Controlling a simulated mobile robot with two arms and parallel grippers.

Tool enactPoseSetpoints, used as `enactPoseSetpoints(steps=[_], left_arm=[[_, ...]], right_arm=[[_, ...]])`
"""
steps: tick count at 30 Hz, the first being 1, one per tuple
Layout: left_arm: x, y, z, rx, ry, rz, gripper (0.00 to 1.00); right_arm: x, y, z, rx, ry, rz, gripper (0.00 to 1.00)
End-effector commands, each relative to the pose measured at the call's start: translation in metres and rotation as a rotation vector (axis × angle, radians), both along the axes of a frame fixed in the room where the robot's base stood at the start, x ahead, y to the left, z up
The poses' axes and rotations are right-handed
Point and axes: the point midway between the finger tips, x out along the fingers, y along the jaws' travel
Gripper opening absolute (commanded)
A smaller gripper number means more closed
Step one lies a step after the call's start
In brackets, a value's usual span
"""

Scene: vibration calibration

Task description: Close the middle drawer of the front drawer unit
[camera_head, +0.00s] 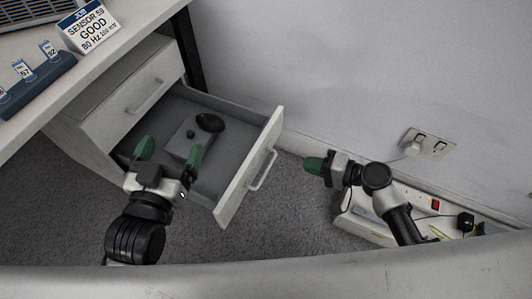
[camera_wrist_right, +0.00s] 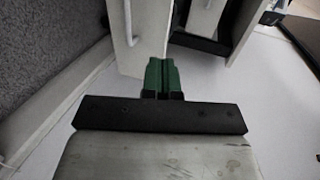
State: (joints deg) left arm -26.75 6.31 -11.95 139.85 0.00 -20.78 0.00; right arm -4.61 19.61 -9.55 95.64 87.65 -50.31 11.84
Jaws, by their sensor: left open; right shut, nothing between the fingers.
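The white front drawer unit (camera_head: 96,122) stands under the desk at the left in the head view. One drawer is pulled far out, and its white front panel (camera_head: 237,200) carries a pale bar handle (camera_head: 263,169). The panel also shows in the right wrist view (camera_wrist_right: 133,40). Inside the open drawer lie a grey plate (camera_head: 182,142) and a dark round object (camera_head: 210,122). My left gripper (camera_head: 170,152) is open above the near side of the drawer. My right gripper (camera_head: 313,164) is shut and empty, to the right of the handle; its green fingertips (camera_wrist_right: 162,76) point towards the panel.
The closed drawer above has its own handle (camera_head: 148,95). The desk (camera_head: 36,100) holds a sign (camera_head: 90,27) and a blue rack (camera_head: 38,82). A wall socket (camera_head: 428,143) and a white box (camera_head: 359,222) with cables are at right. Carpet (camera_head: 290,225) is clear between drawer and box.

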Motion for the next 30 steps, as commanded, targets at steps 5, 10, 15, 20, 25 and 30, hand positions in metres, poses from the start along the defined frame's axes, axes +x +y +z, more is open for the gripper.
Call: enactPoseSetpoints(steps=[5, 10, 15, 20, 25, 30], left_arm=[[0.0, -0.002, 0.011, -0.027, -0.103, -0.006, 0.9], [-0.003, -0.006, 0.033, -0.075, -0.281, -0.017, 0.9], [-0.012, -0.007, 0.054, -0.126, -0.463, -0.028, 0.9], [-0.021, -0.007, 0.068, -0.16, -0.584, -0.033, 0.9], [-0.028, -0.007, 0.076, -0.182, -0.659, -0.037, 0.9], [-0.03, -0.007, 0.078, -0.187, -0.678, -0.038, 0.9]], right_arm=[[0.012, 0.022, -0.008, 0.004, -0.001, 0.002, 0.0], [0.029, 0.052, -0.02, 0.003, -0.002, 0.003, 0.0], [0.044, 0.079, -0.029, 0.003, -0.001, 0.004, 0.0], [0.056, 0.101, -0.029, 0.002, -0.002, 0.004, 0.0], [0.064, 0.113, -0.029, 0.0, -0.001, 0.003, 0.0], [0.065, 0.116, -0.029, -0.001, -0.001, 0.003, 0.0]])
